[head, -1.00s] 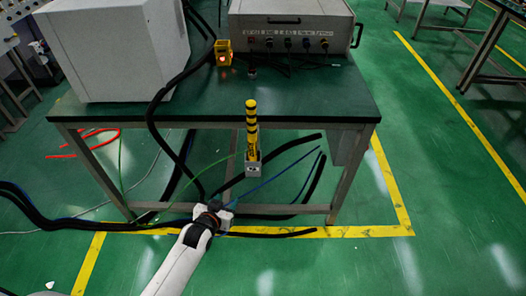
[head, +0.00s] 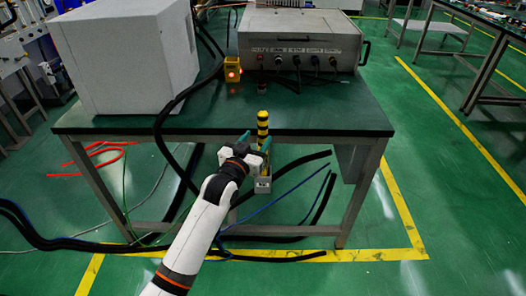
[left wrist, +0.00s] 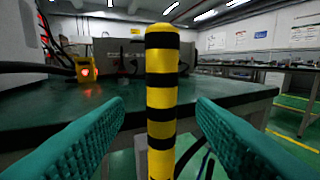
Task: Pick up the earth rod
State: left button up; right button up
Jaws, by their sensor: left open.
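The earth rod (head: 263,126) is an upright yellow rod with black bands, held in a small grey holder (head: 263,185) at the front of the green table. In the left wrist view the rod (left wrist: 161,95) stands midway between the two teal fingers of my left gripper (left wrist: 160,125). The fingers are apart, with a gap on each side of the rod. In the head view my left gripper (head: 258,150) is at the rod, above the holder, and hides part of it. My right gripper is not in view.
The green table (head: 330,115) carries a large pale box (head: 125,60), a grey instrument case (head: 300,45) and a yellow device with a lit red lamp (head: 233,70). Black cables (head: 290,255) hang and lie below and around the table.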

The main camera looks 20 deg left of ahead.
aim_at(261, 134)
pick_arm(q)
jog(key=w, duration=0.4)
jog(key=shift+d, duration=0.3)
jog(key=shift+w+r, duration=0.1)
jog(key=shift+w, duration=0.3)
grip_shut()
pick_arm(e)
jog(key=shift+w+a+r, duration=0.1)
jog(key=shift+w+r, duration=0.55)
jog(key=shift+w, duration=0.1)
